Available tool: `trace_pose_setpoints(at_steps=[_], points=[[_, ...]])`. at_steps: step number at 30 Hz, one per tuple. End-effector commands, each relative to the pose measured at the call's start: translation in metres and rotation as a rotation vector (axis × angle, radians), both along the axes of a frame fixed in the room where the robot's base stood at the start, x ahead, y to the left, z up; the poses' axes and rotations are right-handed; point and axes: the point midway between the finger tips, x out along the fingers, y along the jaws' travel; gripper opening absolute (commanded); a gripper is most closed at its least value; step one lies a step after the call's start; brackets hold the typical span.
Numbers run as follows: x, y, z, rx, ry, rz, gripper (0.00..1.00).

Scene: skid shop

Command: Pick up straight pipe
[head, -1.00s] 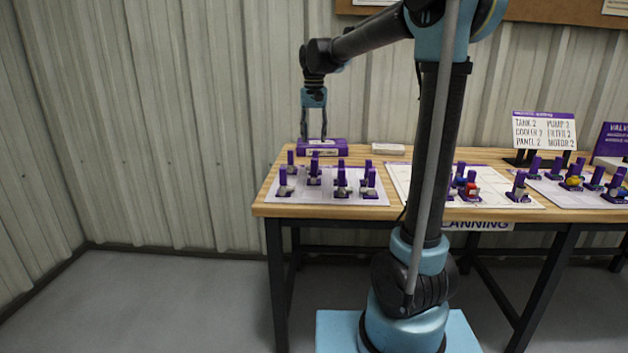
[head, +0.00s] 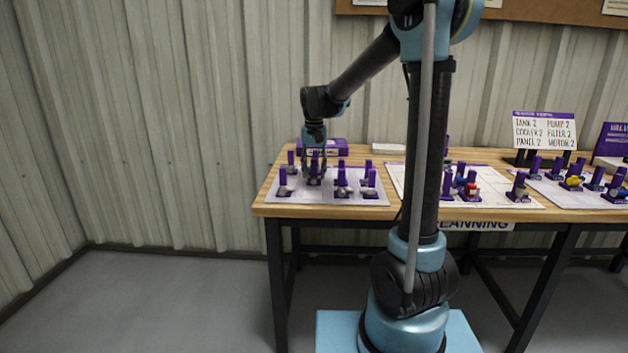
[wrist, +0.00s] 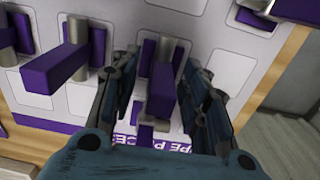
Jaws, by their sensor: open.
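My gripper (head: 314,165) is low over the left part of the white pipe board (head: 352,199) on the table. In the wrist view my gripper (wrist: 165,110) is open, with its fingers on either side of a purple upright holder (wrist: 161,92). Other purple holders with grey pipe pieces stand on the board, including one at the front left (head: 283,183) and one at the front right (head: 371,183).
A purple box (head: 335,147) stands behind the board. A second white board (head: 490,188) with holders and coloured parts lies to the right. Neighbouring holders (wrist: 70,60) stand close beside my fingers. The wooden table's left edge (head: 268,190) is near.

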Motion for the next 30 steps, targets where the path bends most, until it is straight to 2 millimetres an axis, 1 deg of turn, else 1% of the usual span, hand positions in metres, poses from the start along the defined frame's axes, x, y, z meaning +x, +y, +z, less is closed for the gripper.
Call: trace_pose_setpoints(at_steps=[1, 3, 5, 13, 14, 15, 17, 18, 19, 30], points=[[0.001, 0.000, -0.006, 0.000, 0.000, 0.000, 0.42], [0.001, 0.000, -0.013, 0.000, 0.000, 0.000, 0.42], [0.001, 0.000, -0.016, 0.000, 0.000, 0.000, 0.42], [0.000, 0.000, -0.019, 0.000, 0.000, 0.000, 0.42], [0.000, 0.000, -0.019, 0.000, 0.000, 0.000, 0.37], [0.000, 0.000, -0.019, 0.000, 0.000, 0.000, 0.28], [0.000, 0.000, -0.019, 0.000, 0.000, 0.000, 0.14], [0.000, 0.000, -0.019, 0.000, 0.000, 0.000, 0.05], [0.000, 0.000, -0.018, 0.000, 0.000, 0.000, 0.00], [0.000, 0.000, -0.017, 0.000, 0.000, 0.000, 0.00]])
